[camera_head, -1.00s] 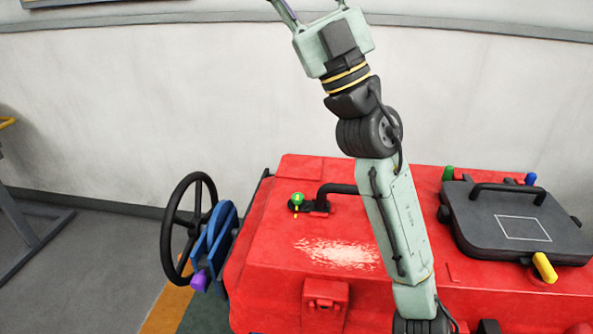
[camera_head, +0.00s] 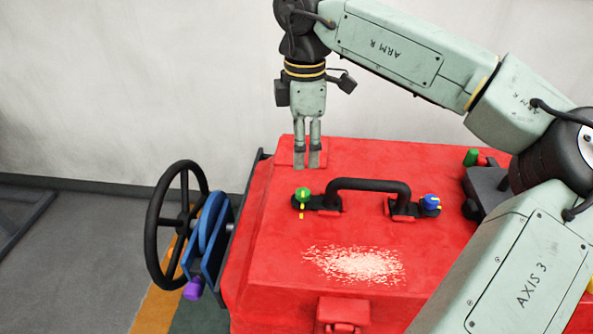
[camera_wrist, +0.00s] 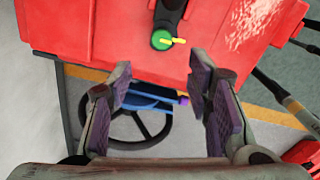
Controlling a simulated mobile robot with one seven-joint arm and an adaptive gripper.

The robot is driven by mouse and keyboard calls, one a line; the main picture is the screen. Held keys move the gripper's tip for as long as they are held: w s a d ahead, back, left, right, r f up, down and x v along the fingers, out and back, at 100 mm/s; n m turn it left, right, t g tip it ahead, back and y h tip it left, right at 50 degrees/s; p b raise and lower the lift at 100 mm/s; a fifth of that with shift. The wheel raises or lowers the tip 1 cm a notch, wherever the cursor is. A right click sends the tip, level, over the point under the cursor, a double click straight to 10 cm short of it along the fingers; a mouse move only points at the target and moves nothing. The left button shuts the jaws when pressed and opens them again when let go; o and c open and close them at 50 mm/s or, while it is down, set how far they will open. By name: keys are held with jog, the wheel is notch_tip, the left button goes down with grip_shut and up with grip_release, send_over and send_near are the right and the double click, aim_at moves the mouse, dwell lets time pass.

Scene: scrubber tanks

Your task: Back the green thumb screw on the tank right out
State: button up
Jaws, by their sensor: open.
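The green thumb screw (camera_head: 303,195) sits at the left end of the black handle's mount on top of the red tank (camera_head: 262,235). A yellow mark shows just below it. My gripper (camera_head: 307,165) points down over the back of the tank, a little behind the screw in the head view, with its fingers apart and nothing between them. In the wrist view the green screw (camera_wrist: 161,40) with its yellow pointer lies beyond my open fingertips (camera_wrist: 160,72), near the top middle, apart from them.
A blue screw (camera_head: 430,203) sits at the right end of the black handle (camera_head: 368,185). A black wheel (camera_head: 153,215) with a blue bracket and purple knob (camera_head: 194,289) stands left of the tank. Another green knob (camera_head: 471,157) is at right by a dark lid.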

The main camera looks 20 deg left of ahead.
aim_at(303, 192)
notch_tip(303, 192, down, 11)
jog(key=p, duration=0.2)
jog(key=shift+d+r+p, duration=0.15)
jog(key=shift+r+p, duration=0.05)
jog(key=shift+p, duration=0.15)
jog(key=shift+c, duration=0.5)
grip_shut()
